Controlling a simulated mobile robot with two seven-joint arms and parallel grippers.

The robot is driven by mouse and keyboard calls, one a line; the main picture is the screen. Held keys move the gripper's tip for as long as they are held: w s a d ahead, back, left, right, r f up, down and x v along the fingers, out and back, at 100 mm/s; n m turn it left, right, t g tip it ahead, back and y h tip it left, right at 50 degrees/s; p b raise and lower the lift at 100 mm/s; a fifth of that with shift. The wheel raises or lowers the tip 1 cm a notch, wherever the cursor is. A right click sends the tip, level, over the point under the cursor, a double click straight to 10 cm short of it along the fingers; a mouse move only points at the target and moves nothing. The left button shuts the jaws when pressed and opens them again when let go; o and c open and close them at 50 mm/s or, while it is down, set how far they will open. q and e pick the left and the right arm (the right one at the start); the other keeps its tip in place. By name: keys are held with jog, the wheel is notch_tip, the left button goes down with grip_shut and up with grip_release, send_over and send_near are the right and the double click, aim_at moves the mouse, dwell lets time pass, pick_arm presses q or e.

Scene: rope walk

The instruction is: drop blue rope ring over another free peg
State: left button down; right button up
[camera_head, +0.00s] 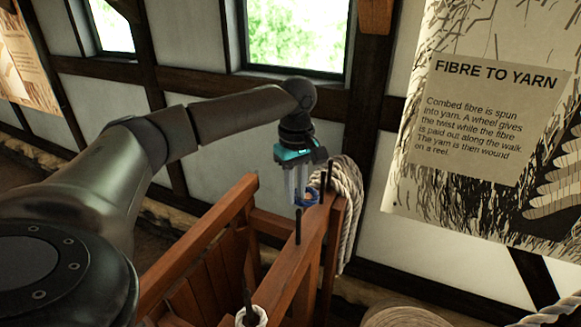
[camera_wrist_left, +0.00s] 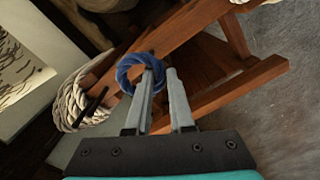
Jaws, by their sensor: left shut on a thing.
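A blue rope ring (camera_head: 307,200) hangs at the tips of my left gripper (camera_head: 300,196), which is shut on its edge. In the left wrist view the blue ring (camera_wrist_left: 124,73) sticks out to the left of the fingertips (camera_wrist_left: 161,73). The ring is above the wooden rail (camera_head: 306,246), close to a dark upright peg (camera_head: 298,228). Another dark peg (camera_head: 323,184) stands farther back on the rail. A near peg (camera_head: 247,299) has a white rope ring (camera_head: 259,314) around its base. Whether the blue ring is over a peg top is unclear. My right gripper is out of view.
A thick white rope coil (camera_head: 348,207) hangs at the rail's far end, just right of my left gripper. A wooden frame side (camera_head: 196,243) runs parallel on the left. An information panel (camera_head: 478,120) stands at the right. A large rope coil (camera_head: 402,316) lies at the bottom right.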

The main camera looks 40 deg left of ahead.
pick_arm(q)
jog(key=shift+a+r+n+p, duration=0.3)
jog(key=shift+a+r+n, duration=0.1)
jog(key=shift+a+r, duration=0.25)
jog(key=shift+a+f, duration=0.15)
jog(key=shift+f, duration=2.05)
jog(key=shift+f, duration=0.2)
jog(key=shift+f, duration=0.75)
jog(key=c, duration=0.7)
grip_release()
jog(key=shift+s+r, duration=0.1)
